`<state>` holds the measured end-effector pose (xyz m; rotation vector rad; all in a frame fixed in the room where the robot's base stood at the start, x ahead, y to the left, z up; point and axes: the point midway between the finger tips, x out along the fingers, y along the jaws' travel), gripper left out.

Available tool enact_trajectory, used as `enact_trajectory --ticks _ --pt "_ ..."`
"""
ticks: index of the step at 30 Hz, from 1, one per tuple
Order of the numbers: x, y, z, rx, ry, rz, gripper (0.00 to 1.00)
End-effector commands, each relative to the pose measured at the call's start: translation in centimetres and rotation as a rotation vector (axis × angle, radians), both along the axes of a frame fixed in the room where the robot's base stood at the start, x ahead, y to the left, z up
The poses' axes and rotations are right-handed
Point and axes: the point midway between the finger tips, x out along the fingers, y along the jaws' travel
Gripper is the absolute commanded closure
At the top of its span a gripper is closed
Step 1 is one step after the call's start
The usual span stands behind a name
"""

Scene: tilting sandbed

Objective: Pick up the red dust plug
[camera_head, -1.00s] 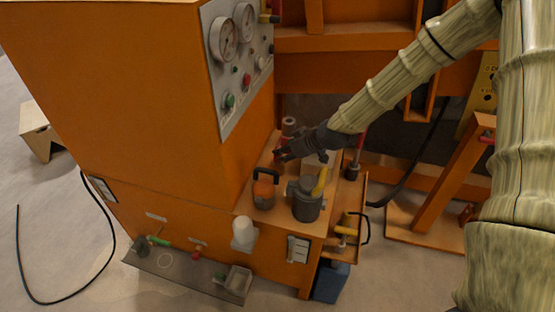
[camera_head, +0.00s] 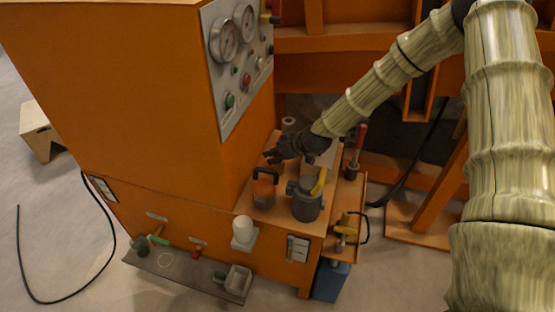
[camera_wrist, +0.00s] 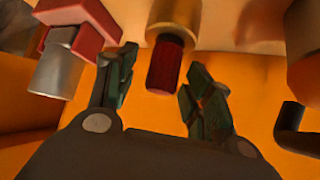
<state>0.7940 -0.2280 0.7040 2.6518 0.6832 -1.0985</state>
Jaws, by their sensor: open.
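The red dust plug (camera_wrist: 164,66) appears to be the dark red cylinder in the wrist view, seated in a brass-coloured collar (camera_wrist: 174,18). My gripper (camera_wrist: 160,68) is open, with one dark finger on each side of the plug and a gap to both. The plug is in line between the fingertips. I cannot tell how far beyond them it lies. In the head view my gripper (camera_head: 271,156) is above the back of the orange bench, close to the tall cabinet. I cannot make out the plug there.
In the wrist view a red part with a grey cylinder (camera_wrist: 56,68) is close by the left finger. On the bench are a black-handled orange canister (camera_head: 264,190) and a grey pot (camera_head: 306,204) with a yellow handle. A low tray (camera_head: 180,273) holds small parts.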

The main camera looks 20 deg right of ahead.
Motion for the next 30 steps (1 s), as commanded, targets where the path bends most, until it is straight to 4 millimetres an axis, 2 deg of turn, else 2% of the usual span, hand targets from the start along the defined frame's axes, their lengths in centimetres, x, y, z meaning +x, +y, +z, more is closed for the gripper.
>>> enact_trajectory --ticks 3,4,9,11,23,30 --pt "0.0 0.0 0.0 0.000 0.000 0.000 0.49" --pt "0.0 0.0 0.0 0.000 0.000 0.000 0.52" --pt "0.0 0.0 0.0 0.000 0.000 0.000 0.83" --pt "0.0 0.0 0.0 0.000 0.000 0.000 0.91" --pt "0.0 0.0 0.5 0.000 -0.001 0.001 0.91" --pt "0.0 0.1 3.2 -0.001 -0.002 0.002 0.91"
